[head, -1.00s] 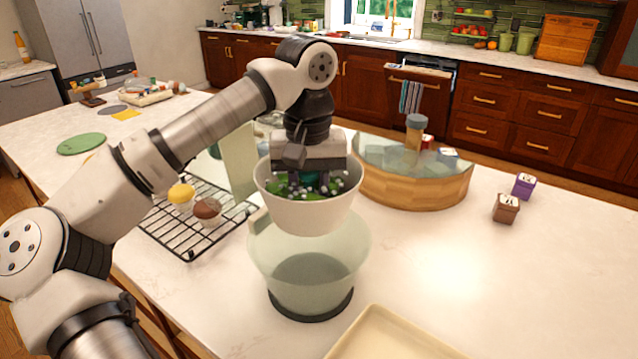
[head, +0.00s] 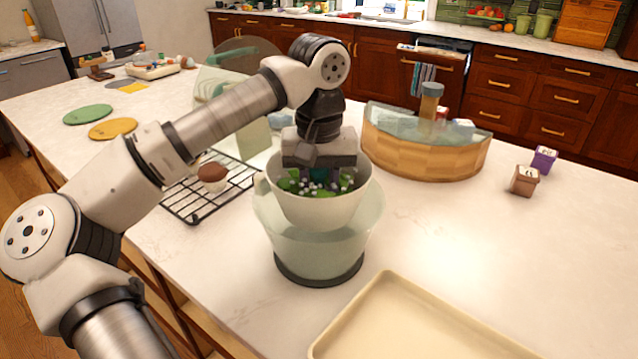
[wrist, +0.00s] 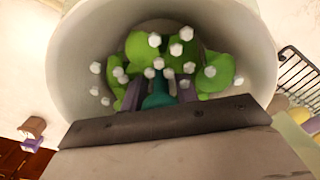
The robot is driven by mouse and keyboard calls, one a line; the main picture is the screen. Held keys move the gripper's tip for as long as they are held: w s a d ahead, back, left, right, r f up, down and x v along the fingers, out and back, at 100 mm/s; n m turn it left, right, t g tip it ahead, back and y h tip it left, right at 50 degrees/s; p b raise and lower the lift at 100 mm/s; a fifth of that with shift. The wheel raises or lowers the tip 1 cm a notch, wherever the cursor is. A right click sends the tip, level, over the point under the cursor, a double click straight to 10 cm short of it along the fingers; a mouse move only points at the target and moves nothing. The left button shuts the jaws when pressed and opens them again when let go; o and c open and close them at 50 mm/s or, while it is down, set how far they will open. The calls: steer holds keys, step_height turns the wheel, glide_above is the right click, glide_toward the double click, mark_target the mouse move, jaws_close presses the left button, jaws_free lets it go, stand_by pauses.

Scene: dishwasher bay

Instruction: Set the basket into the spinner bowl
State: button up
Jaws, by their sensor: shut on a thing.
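The white basket (head: 318,209) holds green leaves and small white pieces. My gripper (head: 319,177) reaches down into it from above, its fingers closed around a teal part in the middle. In the wrist view the teal part (wrist: 158,92) shows between the purple fingers, with the basket's wall (wrist: 75,62) around them. The pale, see-through spinner bowl (head: 318,257) stands upright on the counter on a dark base ring. The basket is upright, its lower part overlapping the bowl's mouth, its rim above the bowl's rim. I cannot tell whether it touches the bowl inside.
A cream tray (head: 400,325) lies in front of the bowl. A black wire rack (head: 205,197) with a brown-topped cupcake (head: 212,177) is at left. A wooden tub (head: 425,152) stands behind right, with small brown (head: 525,181) and purple (head: 543,160) boxes beyond.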

steer(key=shift+f+b, duration=2)
steer(key=shift+f, duration=1.15)
steer(key=shift+s, duration=0.15)
steer(key=shift+f+b, duration=1)
steer(key=shift+f, duration=0.3)
stand_by(0.4)
steer(key=o, duration=1.1)
steer(key=shift+o, duration=0.6)
steer(key=o, duration=0.4)
steer(key=shift+r, duration=0.15)
